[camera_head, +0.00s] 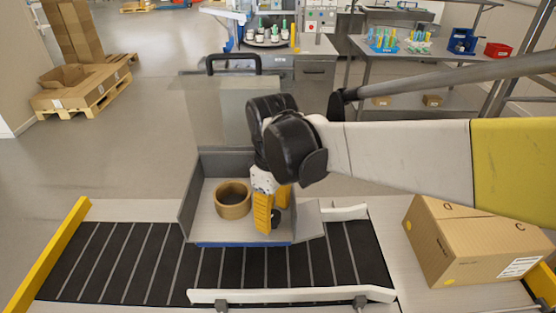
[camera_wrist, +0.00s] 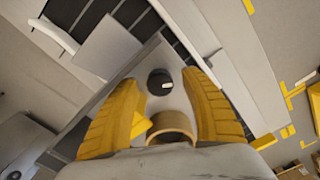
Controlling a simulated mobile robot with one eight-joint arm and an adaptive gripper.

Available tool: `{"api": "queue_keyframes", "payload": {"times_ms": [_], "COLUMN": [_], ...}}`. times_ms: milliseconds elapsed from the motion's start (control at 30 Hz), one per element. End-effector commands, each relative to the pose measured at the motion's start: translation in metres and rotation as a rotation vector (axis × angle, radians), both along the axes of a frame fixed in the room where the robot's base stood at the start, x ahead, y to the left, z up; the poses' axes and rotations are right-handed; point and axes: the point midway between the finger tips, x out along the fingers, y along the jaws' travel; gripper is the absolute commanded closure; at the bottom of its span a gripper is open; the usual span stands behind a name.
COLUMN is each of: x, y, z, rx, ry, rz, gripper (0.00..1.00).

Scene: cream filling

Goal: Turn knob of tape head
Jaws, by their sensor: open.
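The tape head is a grey open housing (camera_head: 188,205) over the conveyor, with a clear raised panel. A black round knob (camera_head: 276,215) stands on its floor, partly behind my gripper's yellow fingers. In the wrist view the knob (camera_wrist: 159,82) shows as a black disc with a small white mark, between and beyond the fingertips. A brown tape roll (camera_head: 232,200) sits left of the knob; it also shows in the wrist view (camera_wrist: 171,124), nearer the wrist. My gripper (camera_head: 272,210) points down over the housing, open and empty. Whether a finger touches the knob I cannot tell.
The belt (camera_head: 110,262) runs under the housing, with white guide rails (camera_head: 290,295) in front. A closed cardboard box (camera_head: 470,245) stands to the right. A yellow bar (camera_head: 50,255) edges the left end. Tables stand behind, well clear.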

Motion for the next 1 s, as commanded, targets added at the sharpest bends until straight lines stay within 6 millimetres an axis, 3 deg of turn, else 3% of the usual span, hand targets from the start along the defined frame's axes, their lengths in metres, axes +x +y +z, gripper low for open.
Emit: {"api": "queue_keyframes", "payload": {"times_ms": [300, 500, 1000], "x": [0.0001, 0.0001, 0.0002], "y": [0.0, 0.0, 0.0001], "z": [-0.0028, -0.0027, -0.0027], "rx": [0.0, 0.0, 0.0], "ry": [0.0, 0.0, 0.0], "rz": [0.0, 0.0, 0.139], "gripper": [0.46, 1.0, 1.0]}}
